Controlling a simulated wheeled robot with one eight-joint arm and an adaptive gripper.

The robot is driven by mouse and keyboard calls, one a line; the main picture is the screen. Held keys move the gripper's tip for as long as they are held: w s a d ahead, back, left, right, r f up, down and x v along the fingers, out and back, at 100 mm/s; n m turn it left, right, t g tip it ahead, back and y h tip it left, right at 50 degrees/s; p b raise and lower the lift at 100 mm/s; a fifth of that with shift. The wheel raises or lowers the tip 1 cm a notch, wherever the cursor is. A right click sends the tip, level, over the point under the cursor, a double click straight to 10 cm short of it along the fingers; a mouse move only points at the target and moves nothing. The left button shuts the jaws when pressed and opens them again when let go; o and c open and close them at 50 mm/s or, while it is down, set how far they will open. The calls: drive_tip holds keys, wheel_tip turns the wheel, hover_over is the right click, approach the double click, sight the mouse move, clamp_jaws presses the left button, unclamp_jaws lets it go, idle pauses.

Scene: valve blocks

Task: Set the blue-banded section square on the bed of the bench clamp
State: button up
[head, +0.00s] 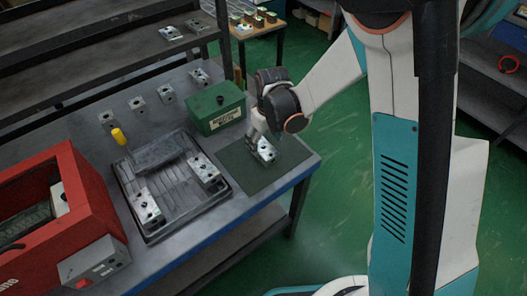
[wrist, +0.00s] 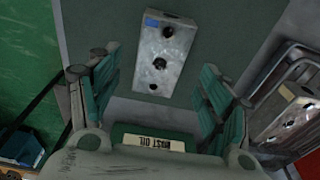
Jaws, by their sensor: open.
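The blue-banded section is a pale metal block (wrist: 165,55) with dark holes and a blue patch at one end in the wrist view. It lies on a dark green mat (head: 238,168), and in the head view the block (head: 265,150) shows just under my gripper (head: 257,146). In the wrist view my gripper (wrist: 158,78) is open, one finger each side of the block, with gaps on both sides.
A green box (head: 213,116) labelled as oil stands close behind the mat. A black tray (head: 180,230) holds pale blocks (head: 204,169). A red housing (head: 92,190) stands at the left. Several small blocks (head: 137,103) line the bench's back. The bench edge is near the mat.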

sight(263, 147)
drive_tip(key=f, duration=0.1)
drive_tip(key=f+b, duration=0.1)
drive_tip(key=f, duration=0.1)
drive_tip(key=f+b, duration=0.1)
drive_tip(key=f, duration=0.1)
drive_tip(key=shift+w+a, duration=0.15)
drive_tip(key=shift+w, duration=0.1)
drive_tip(key=shift+r, duration=0.2)
drive_tip(key=c, duration=1.6)
